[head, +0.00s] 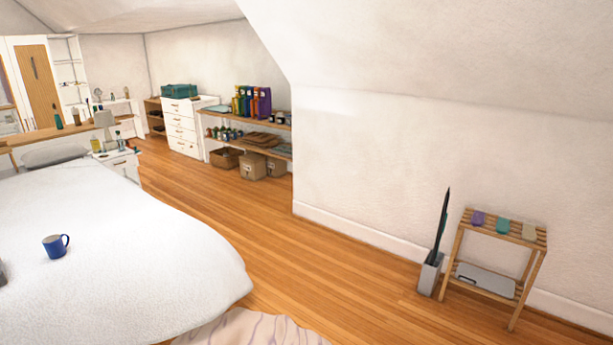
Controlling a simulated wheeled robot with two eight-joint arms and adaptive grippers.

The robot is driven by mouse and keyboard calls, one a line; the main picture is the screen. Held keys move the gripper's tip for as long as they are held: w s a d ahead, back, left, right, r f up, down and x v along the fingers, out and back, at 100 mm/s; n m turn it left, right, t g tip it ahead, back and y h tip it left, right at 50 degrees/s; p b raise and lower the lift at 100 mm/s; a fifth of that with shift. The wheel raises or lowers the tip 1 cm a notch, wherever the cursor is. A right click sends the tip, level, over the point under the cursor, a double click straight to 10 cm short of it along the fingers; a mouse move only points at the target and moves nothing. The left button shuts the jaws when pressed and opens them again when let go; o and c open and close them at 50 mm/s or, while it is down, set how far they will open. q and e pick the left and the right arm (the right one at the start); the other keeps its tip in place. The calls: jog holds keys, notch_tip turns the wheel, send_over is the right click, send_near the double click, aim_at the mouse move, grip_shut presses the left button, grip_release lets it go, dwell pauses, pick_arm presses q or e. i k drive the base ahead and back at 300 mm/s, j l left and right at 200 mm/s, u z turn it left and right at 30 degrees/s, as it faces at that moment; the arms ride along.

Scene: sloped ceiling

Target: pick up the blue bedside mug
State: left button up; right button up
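A blue mug (54,246) stands upright on the white bed (120,250), at the left of the head view. Its handle points right and a dark opening shows at its top. A small dark grey shape is cut off at the left edge, below and left of the mug; I cannot tell what it is. Neither of my grippers can be made out in this view.
A white nightstand (122,165) with small bottles stands beyond the bed. Wooden floor (270,262) runs clear along the bed's right side. A slatted wooden rack (538,243) and a narrow grey bin (430,274) stand by the right wall. A pale rug (255,330) lies at the front.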

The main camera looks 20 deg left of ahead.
aim_at(54, 244)
jog(key=i+j+u, duration=0.1)
jog(key=u, duration=0.3)
jog(key=i+u, duration=0.3)
jog(key=u, duration=0.15)
jog(key=i+u, duration=0.2)
jog(key=u, duration=0.2)
jog(key=i+u, duration=0.2)
jog(key=u, duration=0.2)
jog(key=i+j+u, duration=0.1)
jog(key=i+u, duration=0.25)
jog(key=i, duration=0.2)
jog(key=i+l+u, duration=0.1)
jog(key=i+u, duration=0.25)
jog(key=i, duration=0.2)
jog(key=i+j+z, duration=0.1)
jog(key=i, duration=0.4)
jog(key=i+j, duration=0.25)
jog(key=i, duration=0.25)
jog(key=i+j+z, duration=0.15)
jog(key=i, duration=0.35)
jog(key=z, duration=0.8)
